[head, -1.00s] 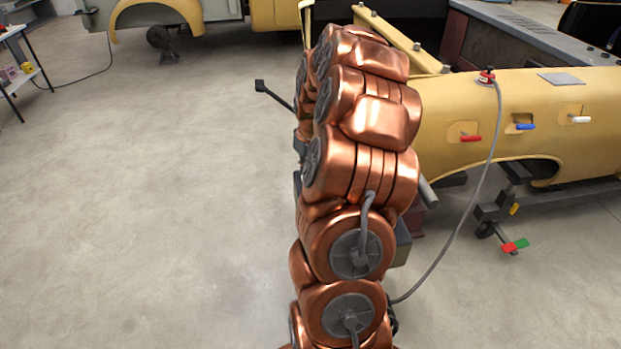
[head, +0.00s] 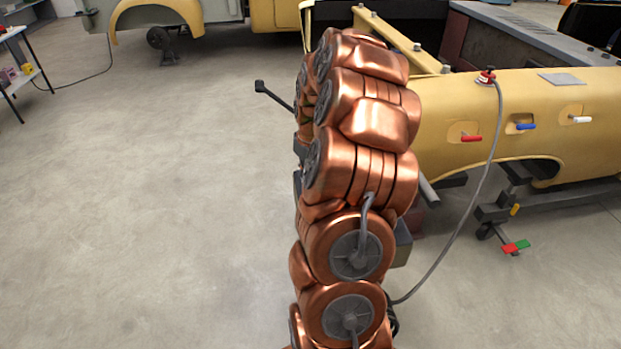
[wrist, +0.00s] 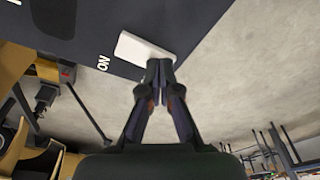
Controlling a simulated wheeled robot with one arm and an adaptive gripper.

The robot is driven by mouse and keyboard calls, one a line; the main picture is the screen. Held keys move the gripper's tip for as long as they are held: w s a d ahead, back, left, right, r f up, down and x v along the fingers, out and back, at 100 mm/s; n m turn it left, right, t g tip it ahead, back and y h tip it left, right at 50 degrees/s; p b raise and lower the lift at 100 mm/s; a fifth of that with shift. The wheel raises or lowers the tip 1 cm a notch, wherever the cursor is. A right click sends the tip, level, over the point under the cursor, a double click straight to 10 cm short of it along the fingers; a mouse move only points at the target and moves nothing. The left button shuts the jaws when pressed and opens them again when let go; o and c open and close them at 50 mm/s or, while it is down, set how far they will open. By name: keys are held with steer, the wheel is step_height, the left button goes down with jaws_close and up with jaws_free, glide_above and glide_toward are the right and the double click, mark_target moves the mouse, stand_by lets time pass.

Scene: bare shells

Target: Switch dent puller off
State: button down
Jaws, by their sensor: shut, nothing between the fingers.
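In the wrist view a dark panel (wrist: 95,20) fills the upper left, with a white switch piece (wrist: 142,47) near its edge and the word "ON" printed beside it. My gripper (wrist: 159,66) is shut and empty. Its fingertips overlap the near edge of the white piece in the picture; I cannot tell whether they touch. Which way the switch is set is unclear. In the head view my copper arm hides my gripper and the panel. Part of a dark grey-green box (head: 403,243) shows behind the arm; I cannot tell if it is the dent puller.
A yellow car shell (head: 450,115) stands at right, with red, blue and white handles on its side. A grey cable (head: 470,215) runs from a red fitting (head: 487,77) on it down behind my arm. A wheeled stand (head: 500,210) is below. Floor at left is clear.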

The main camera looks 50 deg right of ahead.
steer(key=shift+f, duration=0.15)
steer(key=shift+r, duration=3.55)
steer(key=shift+a, duration=0.15)
